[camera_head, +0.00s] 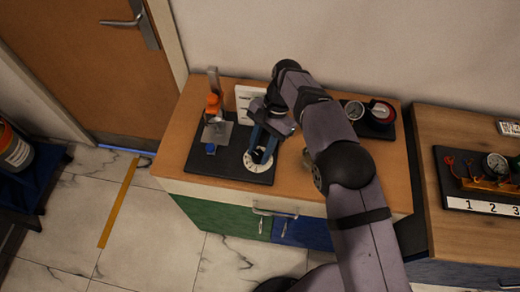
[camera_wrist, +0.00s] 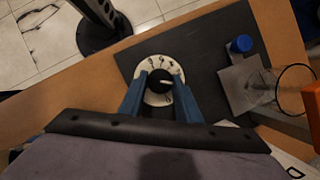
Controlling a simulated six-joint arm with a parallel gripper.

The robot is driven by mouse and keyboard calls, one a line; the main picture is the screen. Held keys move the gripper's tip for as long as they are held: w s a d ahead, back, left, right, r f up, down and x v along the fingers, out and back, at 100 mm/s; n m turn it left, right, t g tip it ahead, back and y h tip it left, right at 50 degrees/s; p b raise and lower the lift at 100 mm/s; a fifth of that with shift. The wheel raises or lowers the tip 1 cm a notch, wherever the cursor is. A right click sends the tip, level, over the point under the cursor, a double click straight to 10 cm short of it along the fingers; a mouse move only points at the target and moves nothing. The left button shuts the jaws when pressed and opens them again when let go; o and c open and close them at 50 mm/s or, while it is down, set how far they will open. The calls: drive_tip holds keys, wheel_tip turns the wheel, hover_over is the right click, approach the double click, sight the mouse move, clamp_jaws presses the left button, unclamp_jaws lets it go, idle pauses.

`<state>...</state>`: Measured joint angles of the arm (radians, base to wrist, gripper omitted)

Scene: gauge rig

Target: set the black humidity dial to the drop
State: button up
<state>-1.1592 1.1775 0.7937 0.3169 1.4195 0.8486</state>
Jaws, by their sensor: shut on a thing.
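The black humidity dial is a round black knob (camera_wrist: 159,79) on a white face with small marks around it, in the wrist view. The white face (camera_head: 254,168) shows at the front right of a dark board in the head view. My gripper (camera_head: 262,154) points down at the dial, its two blue fingers (camera_wrist: 160,77) on either side of the knob and shut on it. A pale pointer line on the knob points roughly right in the wrist view. The marks are too small to tell which is the drop. In the head view, my fingers hide most of the knob.
The dark board (camera_head: 202,166) also carries a blue knob (camera_head: 210,149) and a clear glass part with an orange piece (camera_head: 213,104). A white card (camera_head: 247,97) stands behind.

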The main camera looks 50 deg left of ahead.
idle(0.3)
drive_tip(key=o, duration=1.1)
drive_tip(key=shift+c, duration=0.2)
drive_tip(key=shift+w+r, duration=0.1)
drive_tip(key=shift+r, duration=0.05)
drive_tip(key=v, duration=0.5)
drive_tip(key=shift+a+r+b, duration=0.1)
drive_tip(key=shift+r+b, duration=0.05)
drive_tip(key=shift+b, duration=0.25)
drive_tip(key=shift+p+v, duration=0.7)
drive_tip(key=shift+v, duration=0.15)
